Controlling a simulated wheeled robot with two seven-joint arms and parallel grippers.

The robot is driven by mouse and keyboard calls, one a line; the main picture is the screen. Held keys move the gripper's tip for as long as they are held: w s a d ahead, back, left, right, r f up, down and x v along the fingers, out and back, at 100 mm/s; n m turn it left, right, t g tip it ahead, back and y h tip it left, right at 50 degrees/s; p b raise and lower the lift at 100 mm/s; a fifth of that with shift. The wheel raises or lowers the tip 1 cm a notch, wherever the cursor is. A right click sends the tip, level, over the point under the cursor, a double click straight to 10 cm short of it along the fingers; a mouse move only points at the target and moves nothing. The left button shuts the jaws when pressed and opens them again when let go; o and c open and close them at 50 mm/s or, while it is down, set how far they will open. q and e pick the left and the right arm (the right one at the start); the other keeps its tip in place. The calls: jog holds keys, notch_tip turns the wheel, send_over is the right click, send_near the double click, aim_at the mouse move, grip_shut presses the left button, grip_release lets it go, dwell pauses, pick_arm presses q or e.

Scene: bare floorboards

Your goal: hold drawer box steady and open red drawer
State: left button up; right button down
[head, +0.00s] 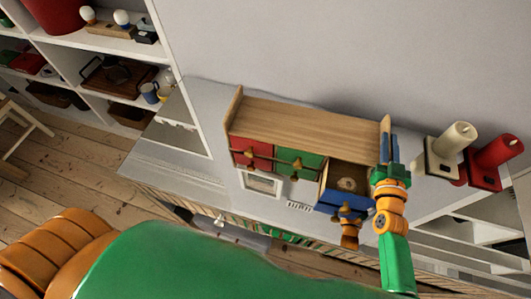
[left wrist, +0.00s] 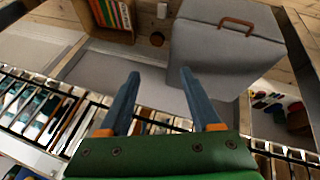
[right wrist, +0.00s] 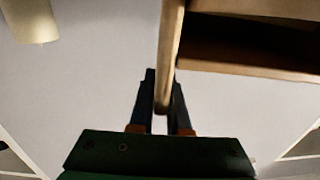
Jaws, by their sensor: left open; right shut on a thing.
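The drawer box (head: 305,122) is a wooden cabinet on a pale grey surface against the wall. Its red drawer (head: 251,153) at the left looks shut, as does the green drawer (head: 299,163) in the middle. The blue drawer (head: 333,203) at the right stands pulled out, with a small round pale thing (head: 347,184) inside. My right gripper (head: 389,140) is shut on the box's right side panel, whose edge (right wrist: 170,45) runs between the fingers in the right wrist view. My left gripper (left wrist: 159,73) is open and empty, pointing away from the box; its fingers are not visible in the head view.
White shelves (head: 130,50) with small items stand at the left. The left wrist view shows a grey box (left wrist: 235,45) with a brown handle and a railing (left wrist: 45,90).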

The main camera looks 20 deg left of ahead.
aim_at(249, 155)
pick_arm(q)
jog(key=w+d+r+n+t, duration=0.2)
jog(key=w+r+n+t, duration=0.2)
jog(key=r, duration=0.6)
jog(key=w+d+r+n+t, duration=0.2)
jog(key=w+r+n+t, duration=0.15)
jog(key=r, duration=0.55)
jog(key=w+a+r+m, duration=0.1)
jog(key=w+a+m, duration=0.1)
jog(key=a, duration=0.1)
jog(key=w+a+r+m+y, duration=0.1)
jog(key=w+a+r+m, duration=0.1)
jog(key=a+m, duration=0.1)
jog(key=w+a+r+m+y, duration=0.1)
jog(key=w+a+r+m, duration=0.1)
jog(key=a, duration=0.3)
jog(key=shift+w+a+r+m+t, duration=0.1)
jog(key=shift+a+r+m+t, duration=0.05)
jog(key=shift+r+m+t, duration=0.15)
jog(key=x, duration=1.2)
jog(key=shift+w+a+r, duration=0.1)
jog(key=shift+a, duration=0.2)
grip_shut()
